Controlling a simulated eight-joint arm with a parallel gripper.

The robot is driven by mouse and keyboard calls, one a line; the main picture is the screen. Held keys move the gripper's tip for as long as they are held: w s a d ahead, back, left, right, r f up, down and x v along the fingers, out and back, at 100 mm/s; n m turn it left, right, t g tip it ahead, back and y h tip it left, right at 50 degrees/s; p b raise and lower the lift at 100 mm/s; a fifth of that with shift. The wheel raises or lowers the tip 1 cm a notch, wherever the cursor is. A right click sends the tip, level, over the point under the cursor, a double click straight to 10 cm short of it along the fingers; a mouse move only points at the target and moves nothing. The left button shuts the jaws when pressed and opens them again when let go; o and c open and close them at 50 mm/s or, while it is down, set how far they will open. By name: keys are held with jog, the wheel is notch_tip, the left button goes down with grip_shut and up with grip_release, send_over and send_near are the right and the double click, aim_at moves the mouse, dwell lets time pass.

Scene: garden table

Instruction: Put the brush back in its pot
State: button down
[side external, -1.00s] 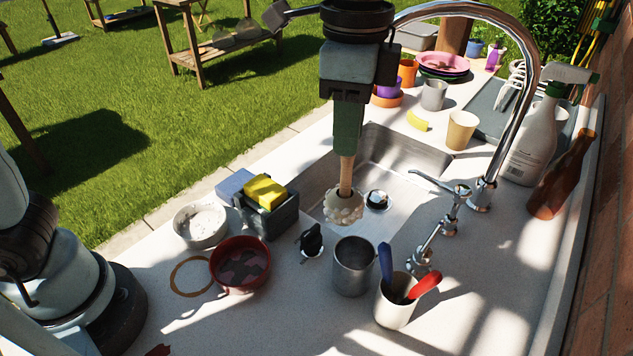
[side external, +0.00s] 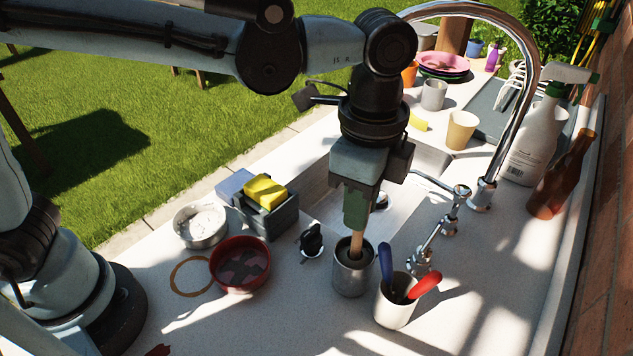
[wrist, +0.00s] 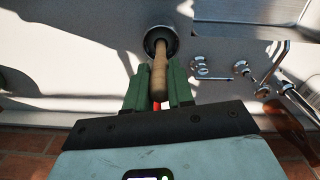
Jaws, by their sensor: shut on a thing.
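The brush (side external: 356,243) has a wooden handle, which also shows in the wrist view (wrist: 159,75). My gripper (side external: 355,215) is shut on the upper handle, with the green fingers on either side of it in the wrist view (wrist: 158,92). The grey metal pot (side external: 352,281) stands upright on the counter below my gripper. The handle runs down into the mouth of the pot, and the brush's head is inside it, mostly hidden by the rim. In the wrist view the round pot (wrist: 161,33) surrounds the lower end of the handle.
A white cup (side external: 393,309) with blue and red handled tools stands close at the pot's right. A black knob (side external: 312,241) and red bowl (side external: 240,284) are to the left. The sink (side external: 318,196) and tall curved faucet (side external: 531,70) lie behind.

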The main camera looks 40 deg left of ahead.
jog(key=shift+f, duration=0.9)
jog(key=c, duration=1)
grip_release()
notch_tip(320, 180, up, 12)
jog(key=shift+w+a, duration=0.1)
jog(key=shift+a, duration=0.1)
jog(key=a+f+n+t, duration=0.2)
jog(key=a+f+n, duration=0.2)
jog(key=a, duration=0.4)
jog(key=s+a+f+n+t, duration=0.1)
jog(key=a+f+n+t, duration=0.2)
jog(key=a+n, duration=0.3)
jog(key=s+a+f+n+t, duration=0.1)
jog(key=a+f+n, duration=0.3)
jog(key=a, duration=0.7)
jog(key=shift+s+f+n+t, duration=0.25)
jog(key=shift+f+n+t, duration=0.1)
jog(key=shift+n+t, duration=0.45)
